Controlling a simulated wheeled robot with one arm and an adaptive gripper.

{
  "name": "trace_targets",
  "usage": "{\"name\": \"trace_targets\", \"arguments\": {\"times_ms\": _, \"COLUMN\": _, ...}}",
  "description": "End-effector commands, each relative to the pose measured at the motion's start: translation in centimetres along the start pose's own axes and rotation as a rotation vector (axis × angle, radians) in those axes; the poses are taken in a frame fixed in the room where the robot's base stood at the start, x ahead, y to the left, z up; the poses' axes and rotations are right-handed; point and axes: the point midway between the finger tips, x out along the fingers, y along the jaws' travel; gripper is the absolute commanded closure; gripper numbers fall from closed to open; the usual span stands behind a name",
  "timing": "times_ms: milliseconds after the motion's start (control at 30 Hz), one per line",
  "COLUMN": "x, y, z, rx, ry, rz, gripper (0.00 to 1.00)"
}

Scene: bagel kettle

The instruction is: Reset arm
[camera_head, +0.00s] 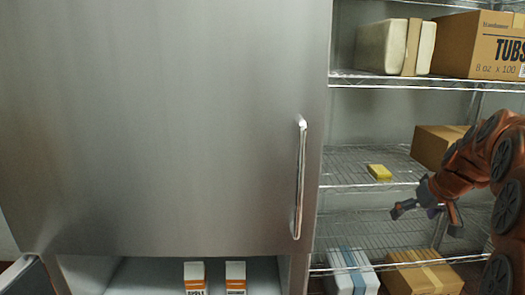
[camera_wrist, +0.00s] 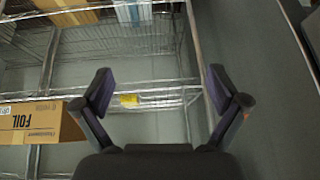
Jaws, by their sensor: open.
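My gripper (camera_head: 428,209) is at the right of the head view, in front of the wire shelving and at the end of my orange arm. In the wrist view my gripper (camera_wrist: 164,95) has its two dark fingers spread wide apart, with nothing between them. A small yellow block (camera_head: 379,172) lies on the middle wire shelf, up and left of the gripper and apart from it. The yellow block also shows in the wrist view (camera_wrist: 129,100), beyond the fingers.
A large steel door (camera_head: 170,120) with a vertical handle (camera_head: 299,180) fills the left. Wire shelves (camera_head: 350,175) hold a TUBS carton (camera_head: 485,45), a brown box (camera_head: 435,145) and lower boxes (camera_head: 425,275). A FOIL carton (camera_wrist: 38,122) is left in the wrist view. Open floor (camera_wrist: 260,60) shows at right.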

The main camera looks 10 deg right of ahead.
Motion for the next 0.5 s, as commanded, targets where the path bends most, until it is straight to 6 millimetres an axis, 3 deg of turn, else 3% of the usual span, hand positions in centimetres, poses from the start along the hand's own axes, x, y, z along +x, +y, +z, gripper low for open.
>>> {"name": "trace_targets", "arguments": {"times_ms": 167, "x": -0.1, "y": -8.5, "z": 3.6, "rx": -0.014, "ry": -0.116, "rz": -0.064, "gripper": 0.03}}
{"name": "trace_targets", "arguments": {"times_ms": 300, "x": -0.6, "y": -14.8, "z": 8.4, "rx": -0.023, "ry": -0.232, "rz": -0.094, "gripper": 0.03}}
{"name": "trace_targets", "arguments": {"times_ms": 500, "x": -2.0, "y": -21.3, "z": 16.5, "rx": -0.042, "ry": -0.396, "rz": -0.096, "gripper": 0.03}}
